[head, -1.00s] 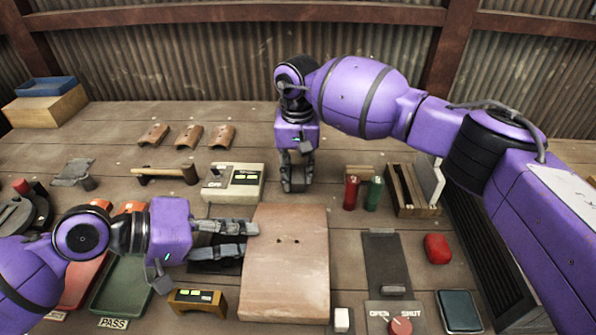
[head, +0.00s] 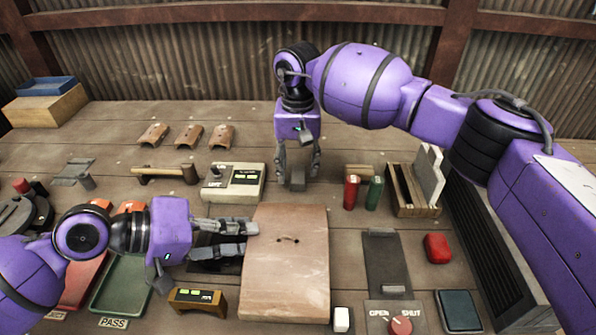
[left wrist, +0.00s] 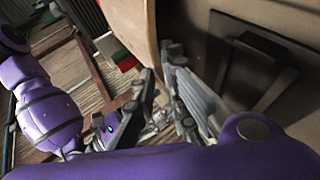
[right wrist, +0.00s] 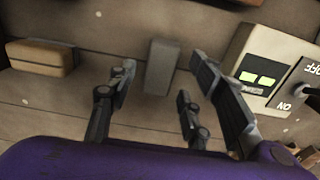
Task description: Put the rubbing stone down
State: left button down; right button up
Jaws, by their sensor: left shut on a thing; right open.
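The rubbing stone is a small grey block (head: 297,181) on the wooden bench at the middle. In the right wrist view the stone (right wrist: 160,67) lies ahead of the spread fingers, clear of them. My right gripper (head: 298,165) is open just above and around it; it also shows in the right wrist view (right wrist: 163,85). My left gripper (head: 248,238) is shut on the left edge of a large brown curved plate (head: 288,265) with two small holes. The plate also shows in the left wrist view (left wrist: 133,25), where the grip is partly hidden.
A switch box (head: 235,182) stands left of the stone. Red (head: 350,193) and green (head: 374,193) cylinders and a wooden rack (head: 412,205) stand to its right. Three small curved brown pieces (head: 187,136) lie behind left. The bench behind the stone is free.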

aim_at(300, 176)
notch_tip(300, 176, up, 10)
dwell(0.3)
jog(key=shift+o, duration=0.5)
jog(key=f, duration=1.2)
jog(key=shift+s+f, duration=0.1)
jog(key=shift+s, duration=0.25)
grip_shut()
